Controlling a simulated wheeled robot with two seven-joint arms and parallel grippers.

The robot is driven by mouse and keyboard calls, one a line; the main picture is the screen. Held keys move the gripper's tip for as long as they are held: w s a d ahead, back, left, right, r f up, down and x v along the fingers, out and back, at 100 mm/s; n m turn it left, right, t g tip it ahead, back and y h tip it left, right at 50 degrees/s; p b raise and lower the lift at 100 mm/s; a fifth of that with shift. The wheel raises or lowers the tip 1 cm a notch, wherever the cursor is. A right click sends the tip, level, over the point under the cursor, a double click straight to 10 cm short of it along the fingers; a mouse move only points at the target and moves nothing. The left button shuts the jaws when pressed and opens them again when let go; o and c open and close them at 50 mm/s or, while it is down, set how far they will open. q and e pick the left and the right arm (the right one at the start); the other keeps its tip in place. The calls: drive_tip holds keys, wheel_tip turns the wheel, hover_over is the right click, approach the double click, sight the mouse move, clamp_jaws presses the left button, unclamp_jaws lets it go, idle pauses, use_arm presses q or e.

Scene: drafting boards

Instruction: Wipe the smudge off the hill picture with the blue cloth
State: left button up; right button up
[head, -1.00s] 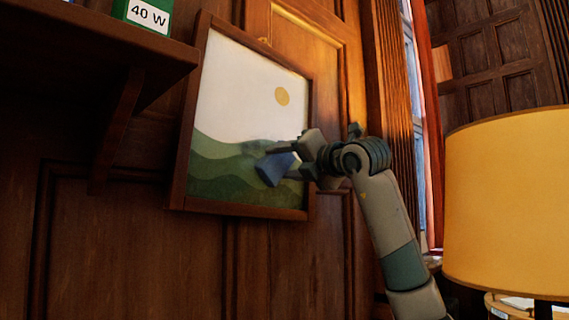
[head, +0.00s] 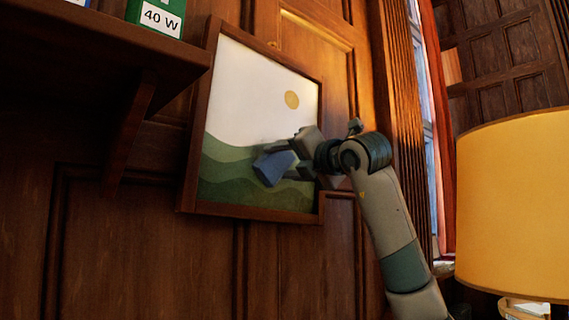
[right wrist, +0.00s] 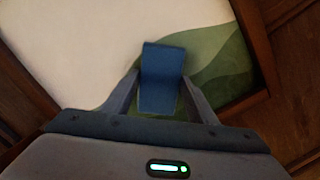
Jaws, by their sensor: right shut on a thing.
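The hill picture (head: 262,100) hangs on the wood-panelled wall in a brown frame, with green hills, a pale sky and a yellow sun. My right gripper (head: 288,162) is in front of its lower right part, shut on the blue cloth (head: 272,168). In the right wrist view the blue cloth (right wrist: 162,78) sits between the two fingers and lies over the hill edge of the picture (right wrist: 215,75). I cannot tell whether the cloth touches the surface. A faint greyish patch, perhaps the smudge (head: 268,146), shows just above the cloth. My left gripper is out of view.
A dark shelf (head: 110,55) with a green and white box (head: 160,17) juts out at the upper left of the picture. A yellow lampshade (head: 515,205) stands at the right. A window (head: 425,140) with a red curtain is behind my right arm.

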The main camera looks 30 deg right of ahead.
sight(267, 158)
drive_tip(key=shift+a, duration=0.15)
drive_tip(key=shift+s+a+r+b, duration=0.1)
drive_tip(key=shift+a+r+b, duration=0.05)
drive_tip(key=shift+a, duration=0.7)
drive_tip(key=shift+s+a+r+b, duration=0.1)
drive_tip(key=shift+a+b, duration=0.05)
drive_tip(key=shift+a, duration=0.65)
drive_tip(key=shift+a, duration=0.1)
drive_tip(key=shift+s+a+r+b, duration=0.1)
drive_tip(key=shift+s+a+b, duration=0.1)
drive_tip(key=shift+a, duration=0.65)
drive_tip(key=shift+s+a+r+b, duration=0.1)
drive_tip(key=shift+a+b, duration=0.1)
drive_tip(key=shift+a, duration=0.65)
drive_tip(key=shift+s+a+r+b, duration=0.1)
drive_tip(key=shift+a+r+b, duration=0.1)
drive_tip(key=shift+a, duration=0.7)
drive_tip(key=shift+s+a+r+b, duration=0.1)
drive_tip(key=shift+a+b, duration=0.05)
drive_tip(key=shift+a, duration=0.7)
drive_tip(key=shift+r, duration=0.1)
